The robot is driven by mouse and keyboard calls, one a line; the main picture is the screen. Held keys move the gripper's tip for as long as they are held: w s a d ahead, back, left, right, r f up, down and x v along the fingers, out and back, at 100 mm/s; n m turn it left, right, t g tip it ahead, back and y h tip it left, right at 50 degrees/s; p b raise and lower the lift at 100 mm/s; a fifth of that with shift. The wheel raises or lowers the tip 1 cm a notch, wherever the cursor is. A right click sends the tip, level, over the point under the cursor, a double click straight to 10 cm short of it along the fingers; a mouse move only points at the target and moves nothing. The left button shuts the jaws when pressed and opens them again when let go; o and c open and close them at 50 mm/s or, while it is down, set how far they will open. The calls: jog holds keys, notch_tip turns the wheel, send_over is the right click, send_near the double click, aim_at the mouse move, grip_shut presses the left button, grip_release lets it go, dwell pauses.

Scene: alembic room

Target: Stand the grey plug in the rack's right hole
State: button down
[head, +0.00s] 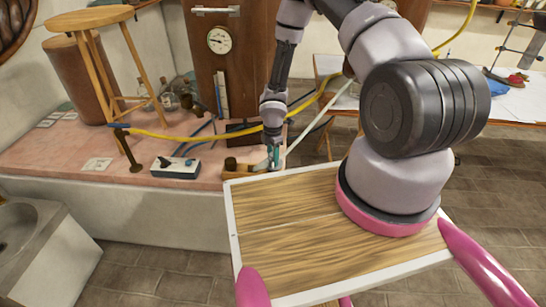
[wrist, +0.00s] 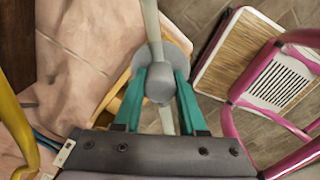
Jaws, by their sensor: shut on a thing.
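The grey plug (wrist: 158,84) is between the teal fingers of my gripper (wrist: 160,92) in the wrist view, with a wider grey disc behind its rounded end. In the head view my gripper (head: 273,157) points down over the right part of the wooden rack (head: 238,174). A little grey of the plug shows by the fingertips there. A dark brown plug (head: 231,164) stands at the rack's left. The rack's right hole is hidden, and I cannot tell whether the plug is in it or above it.
A white-edged wooden tray top (head: 290,232) lies close in front of the rack. A pale rod (head: 318,122) slants up right from beside my gripper. A yellow hose (head: 190,136) crosses behind. A switch box (head: 175,167) sits left on the pink counter (head: 55,165).

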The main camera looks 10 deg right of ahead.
jog(key=shift+f, duration=1.65)
dwell(3.1)
jog(key=shift+r, duration=0.1)
dwell(0.5)
jog(key=shift+c, duration=2)
grip_release()
jog(key=shift+r, duration=3.5)
